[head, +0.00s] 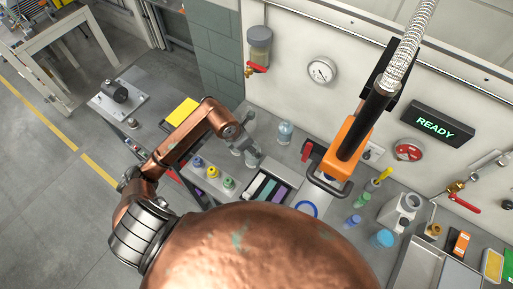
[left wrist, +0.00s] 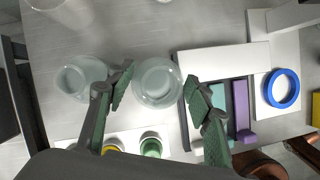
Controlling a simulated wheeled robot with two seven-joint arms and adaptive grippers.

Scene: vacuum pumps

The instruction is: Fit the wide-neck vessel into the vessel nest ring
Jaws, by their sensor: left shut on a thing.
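A clear glass vessel with a wide round mouth (left wrist: 157,84) is between the two fingers of my left gripper (left wrist: 160,91). The gripper is shut on it, and I cannot tell how far it is above the bench. In the head view my left gripper (head: 248,149) is over the bench beside other glassware. A second clear vessel (left wrist: 80,78) stands just left of the left finger in the wrist view. A blue ring (left wrist: 268,89), likely the nest ring, lies on a white plate to the right, apart from the gripper. It also shows in the head view (head: 306,202). My right gripper is not in view.
A dark tray with coloured strips (head: 268,187) lies between gripper and ring. Several small capped bottles (head: 213,172) stand in front. Another glass vessel (head: 285,133) stands behind. An orange and black fixture (head: 352,142) rises right of the ring.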

